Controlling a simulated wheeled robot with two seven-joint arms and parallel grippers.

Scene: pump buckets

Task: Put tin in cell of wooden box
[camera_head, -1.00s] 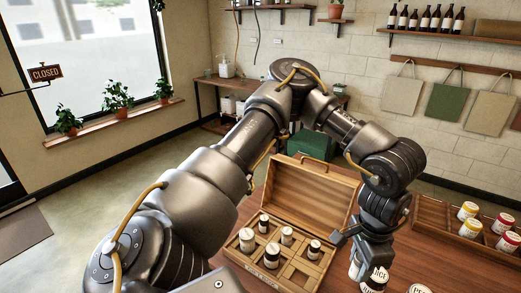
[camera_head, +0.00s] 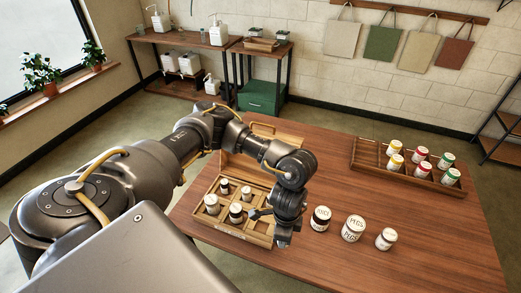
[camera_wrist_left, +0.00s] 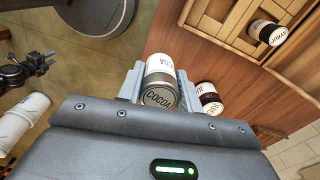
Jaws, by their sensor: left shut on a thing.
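In the left wrist view my left gripper (camera_wrist_left: 160,88) is shut on a white and silver tin (camera_wrist_left: 160,68) marked COCOA. In the head view my left gripper (camera_head: 284,240) is at the right end of the open wooden box (camera_head: 232,234); the tin is mostly hidden there. The box has several cells, some holding white-labelled tins with dark or pale lids (camera_head: 236,212). Its right-hand cells are partly hidden by my arm. The box also shows at the upper right of the left wrist view (camera_wrist_left: 233,40). My right gripper is not in view.
Right of my gripper stand a dark-lidded jar (camera_head: 321,218), a PEGS jar (camera_head: 353,228) and a smaller jar (camera_head: 386,239). A divided wooden tray (camera_head: 367,150) with yellow, red and green tins is at the back right. The table's right front is clear.

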